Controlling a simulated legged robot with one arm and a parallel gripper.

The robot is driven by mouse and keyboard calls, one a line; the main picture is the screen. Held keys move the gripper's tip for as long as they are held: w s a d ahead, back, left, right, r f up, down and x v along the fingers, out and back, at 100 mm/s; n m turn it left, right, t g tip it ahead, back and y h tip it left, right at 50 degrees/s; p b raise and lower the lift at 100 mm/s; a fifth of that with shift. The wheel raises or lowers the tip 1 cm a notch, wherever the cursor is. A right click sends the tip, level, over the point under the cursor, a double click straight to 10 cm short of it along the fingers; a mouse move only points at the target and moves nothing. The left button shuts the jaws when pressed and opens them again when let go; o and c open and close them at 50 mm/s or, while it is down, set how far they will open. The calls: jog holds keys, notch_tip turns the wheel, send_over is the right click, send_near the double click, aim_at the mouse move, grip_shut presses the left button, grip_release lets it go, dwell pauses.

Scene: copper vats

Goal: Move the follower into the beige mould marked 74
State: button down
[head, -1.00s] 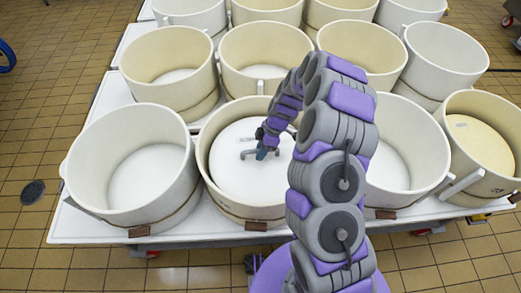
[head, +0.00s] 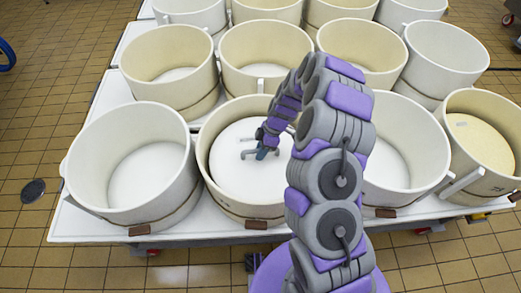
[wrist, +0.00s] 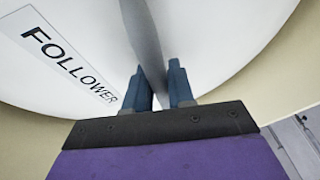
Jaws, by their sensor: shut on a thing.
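The follower (head: 235,172) is a white disc inside the second mould from the left in the front row. Its black-lettered "FOLLOWER" label (wrist: 70,65) and a grey upright bar (wrist: 142,35) show in the wrist view. My gripper (head: 262,152) is over the disc in the head view. In the wrist view my gripper (wrist: 160,85) has its blue fingers on either side of the bar, shut on it. Whether the disc rests on the mould's floor or hangs above it, I cannot tell. The number 74 is not legible on any mould.
An empty mould (head: 85,160) stands to the left and another (head: 430,140) to the right, partly behind my arm. More moulds stand behind, close together on white tables (head: 75,225).

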jog(key=c, duration=0.9)
grip_release()
jog(key=p+v, duration=0.3)
jog(key=v, duration=1.4)
jog(key=shift+w+d+r+p, duration=0.1)
jog(key=shift+r+p, duration=0.05)
jog(key=shift+p, duration=0.25)
jog(key=shift+r, duration=0.1)
